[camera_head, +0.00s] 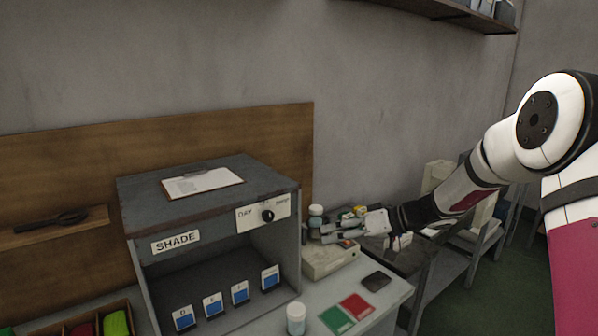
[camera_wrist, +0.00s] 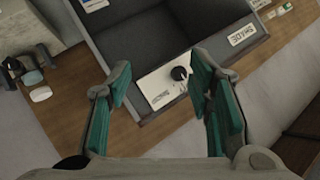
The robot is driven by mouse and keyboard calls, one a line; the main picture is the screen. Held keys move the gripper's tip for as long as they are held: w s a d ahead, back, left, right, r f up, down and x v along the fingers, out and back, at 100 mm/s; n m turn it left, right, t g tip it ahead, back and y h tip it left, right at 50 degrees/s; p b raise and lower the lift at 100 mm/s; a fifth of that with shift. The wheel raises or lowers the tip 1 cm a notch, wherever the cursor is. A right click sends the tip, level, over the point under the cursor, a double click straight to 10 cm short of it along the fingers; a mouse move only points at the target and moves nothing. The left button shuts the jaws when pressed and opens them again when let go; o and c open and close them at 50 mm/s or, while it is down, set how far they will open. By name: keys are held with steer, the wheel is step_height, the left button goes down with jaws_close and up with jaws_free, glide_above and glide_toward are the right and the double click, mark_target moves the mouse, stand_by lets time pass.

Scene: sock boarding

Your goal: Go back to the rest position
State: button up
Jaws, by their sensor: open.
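My gripper (camera_head: 330,232) is at the end of my arm, to the right of the grey SHADE box (camera_head: 219,257). In the wrist view my gripper (camera_wrist: 160,98) is open, its two teal-padded fingers spread with nothing between them. The box's white panel with a black knob (camera_wrist: 180,73) shows beyond and between the fingers; they look apart from it. In the head view the knob (camera_head: 267,215) is clear of my gripper, with its pointer near the middle of the panel. The exact gap is hard to judge.
A clipboard (camera_head: 202,183) lies on the box. Several blue-and-white cards stand inside it. A white jar (camera_head: 296,318), a green card (camera_head: 337,320), a red card (camera_head: 357,306) and a dark flat object (camera_head: 376,281) sit on the bench. A pale device (camera_head: 325,262) with small items is beneath my gripper.

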steer(key=s+r+m+g+h, duration=0.1)
steer(key=s+r+h, duration=0.3)
steer(key=s, duration=0.5)
steer(key=s+r+g+h, duration=0.1)
steer(key=s+r+h, duration=0.1)
steer(key=s+r, duration=0.6)
steer(key=s+d+m+t+h, duration=0.1)
steer(key=s+d+m+h, duration=0.1)
steer(key=s, duration=0.7)
steer(key=s+d+m+t+h+b, duration=0.1)
steer(key=s+d+m+t+h, duration=0.1)
steer(key=s+d, duration=0.5)
steer(key=s+m+h, duration=0.1)
steer(key=s, duration=0.1)
steer(key=shift+s+d+f+h+b, duration=0.25)
steer(key=shift+s+f+h+b, duration=0.05)
steer(key=shift+s+h, duration=0.1)
